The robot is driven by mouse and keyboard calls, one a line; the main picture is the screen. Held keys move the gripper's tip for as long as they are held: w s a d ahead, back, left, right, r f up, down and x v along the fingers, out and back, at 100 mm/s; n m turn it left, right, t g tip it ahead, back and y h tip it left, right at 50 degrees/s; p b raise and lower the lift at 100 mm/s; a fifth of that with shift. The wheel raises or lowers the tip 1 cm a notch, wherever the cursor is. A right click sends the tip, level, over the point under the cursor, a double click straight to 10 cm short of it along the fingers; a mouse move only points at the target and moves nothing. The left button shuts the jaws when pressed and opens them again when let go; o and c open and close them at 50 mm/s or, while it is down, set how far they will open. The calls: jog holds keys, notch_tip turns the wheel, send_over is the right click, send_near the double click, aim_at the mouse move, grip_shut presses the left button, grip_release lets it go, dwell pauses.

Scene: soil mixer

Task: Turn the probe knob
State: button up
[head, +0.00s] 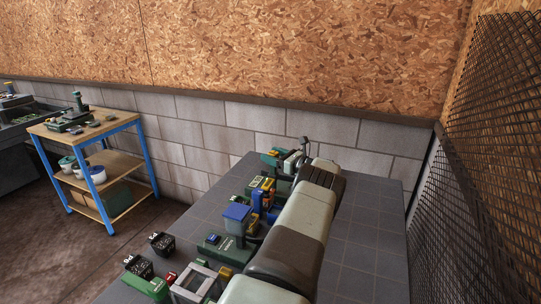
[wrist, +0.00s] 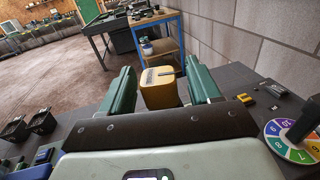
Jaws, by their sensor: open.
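My gripper (wrist: 162,80) has two green fingers spread apart. It is open and also shows in the head view (head: 276,156), at the far end of the bench. A yellow block with a grey marked top (wrist: 160,91) is between the fingers, with a visible gap on each side. A round dial with coloured, numbered sectors (wrist: 275,130) lies at the right of the wrist view, outside the fingers. A dark upright handle (wrist: 304,121) rises from it. I cannot tell for certain which part is the probe knob. My arm hides part of the bench in the head view.
The grey tiled bench (head: 365,235) is clear to the right of my arm. A block wall (head: 255,125) is behind, and a mesh panel (head: 500,150) is at right.

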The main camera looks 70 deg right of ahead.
jog(key=v, duration=0.9)
jog(key=shift+s+a, duration=0.15)
jog(key=shift+s, duration=0.05)
jog(key=shift+r, duration=0.1)
